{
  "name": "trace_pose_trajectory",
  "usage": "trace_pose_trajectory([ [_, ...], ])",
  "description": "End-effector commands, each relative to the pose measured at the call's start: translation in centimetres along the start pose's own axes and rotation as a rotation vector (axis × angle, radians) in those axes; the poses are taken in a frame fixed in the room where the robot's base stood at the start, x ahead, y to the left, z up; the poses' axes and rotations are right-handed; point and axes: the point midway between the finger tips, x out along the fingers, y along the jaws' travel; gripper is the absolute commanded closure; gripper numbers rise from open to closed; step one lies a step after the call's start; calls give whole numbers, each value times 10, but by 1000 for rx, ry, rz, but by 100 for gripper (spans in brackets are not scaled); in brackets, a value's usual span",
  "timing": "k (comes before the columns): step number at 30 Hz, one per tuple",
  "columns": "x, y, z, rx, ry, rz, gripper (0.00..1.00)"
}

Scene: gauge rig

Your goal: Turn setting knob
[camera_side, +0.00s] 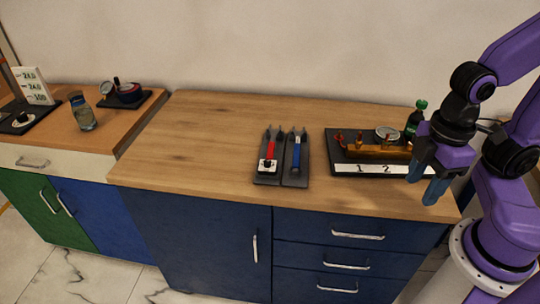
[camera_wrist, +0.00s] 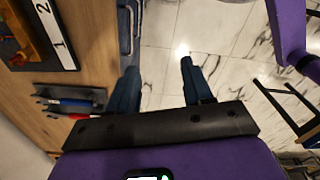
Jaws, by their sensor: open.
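My gripper (camera_side: 426,181) is open and empty near the right front edge of the wooden counter, in front of the numbered rig. In the wrist view its two blue fingers (camera_wrist: 158,68) are apart, with floor between them. At the far left, a black base carries a white round part with a dark knob (camera_side: 21,119), below a number card (camera_side: 33,86). I cannot tell which knob is the setting knob. My gripper touches neither.
A black board (camera_side: 344,151) holds a brass-coloured rig (camera_side: 375,148), a round gauge (camera_side: 387,132) and labels 1 and 2. A green bottle (camera_side: 414,118) stands behind. Red and blue tools (camera_side: 296,155) lie mid-counter. A glass jar (camera_side: 82,112) and another gauge device (camera_side: 127,92) stand left. The counter's left half is clear.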

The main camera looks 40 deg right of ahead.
Motion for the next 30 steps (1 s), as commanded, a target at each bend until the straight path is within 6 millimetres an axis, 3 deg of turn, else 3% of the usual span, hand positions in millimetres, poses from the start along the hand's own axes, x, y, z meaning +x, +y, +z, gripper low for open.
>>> trace_pose_trajectory([
  [9,0,0,-1,6,0,0,53],
  [13,-5,8,-17,80,0,1,53],
  [20,-23,47,-85,437,-3,3,53],
  [30,-38,135,-181,1036,-2,6,53],
])
